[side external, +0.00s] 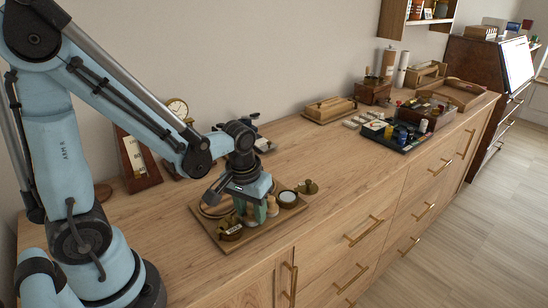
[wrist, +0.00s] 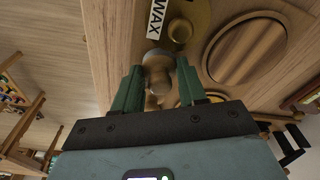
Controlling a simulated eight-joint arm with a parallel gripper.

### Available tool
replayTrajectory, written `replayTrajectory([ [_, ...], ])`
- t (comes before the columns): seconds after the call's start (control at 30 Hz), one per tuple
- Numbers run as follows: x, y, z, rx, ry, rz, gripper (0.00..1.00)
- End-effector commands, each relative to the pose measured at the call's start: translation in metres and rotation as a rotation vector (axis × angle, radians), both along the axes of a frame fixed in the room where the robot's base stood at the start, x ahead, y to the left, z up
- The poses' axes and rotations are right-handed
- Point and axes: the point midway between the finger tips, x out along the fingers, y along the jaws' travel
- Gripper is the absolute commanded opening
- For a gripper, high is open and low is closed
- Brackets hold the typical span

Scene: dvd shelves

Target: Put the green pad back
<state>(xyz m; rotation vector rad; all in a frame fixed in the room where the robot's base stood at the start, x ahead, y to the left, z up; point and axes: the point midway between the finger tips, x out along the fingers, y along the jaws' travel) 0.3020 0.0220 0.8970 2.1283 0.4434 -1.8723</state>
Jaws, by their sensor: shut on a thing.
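My gripper (side external: 256,212) is low over a wooden tray (side external: 232,244) on the dresser top. In the wrist view its two green fingers (wrist: 158,88) are closed around a small turned wooden piece with a pale round end (wrist: 157,58), perhaps a stamp handle. Its lower part is hidden by the fingers. I cannot make out whether it touches the tray. I cannot surely pick out a green pad; small coloured pieces lie on a dark tray (side external: 412,146) farther along the dresser, too small to tell apart.
Beside my gripper are a brass tin labelled WAX (wrist: 180,28), a round wooden recess (wrist: 247,50), a white-topped round jar (side external: 288,197) and a small brass piece (side external: 308,187). A wooden box (side external: 330,109) stands by the wall.

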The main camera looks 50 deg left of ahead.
Motion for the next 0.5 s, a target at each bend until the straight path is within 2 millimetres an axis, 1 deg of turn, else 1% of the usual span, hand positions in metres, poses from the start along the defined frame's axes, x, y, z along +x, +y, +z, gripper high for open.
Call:
replayTrajectory([
  [0.27, 0.0000, -0.0001, -0.0008, 0.000, 0.000, 0.000, 0.13],
  [0.4, 0.0001, -0.0002, -0.0042, 0.000, 0.000, 0.000, 0.13],
  [0.43, 0.0000, -0.0001, -0.0038, 0.000, 0.000, 0.000, 0.46],
  [0.5, 0.0000, -0.0001, -0.0036, 0.000, 0.000, 0.000, 0.57],
])
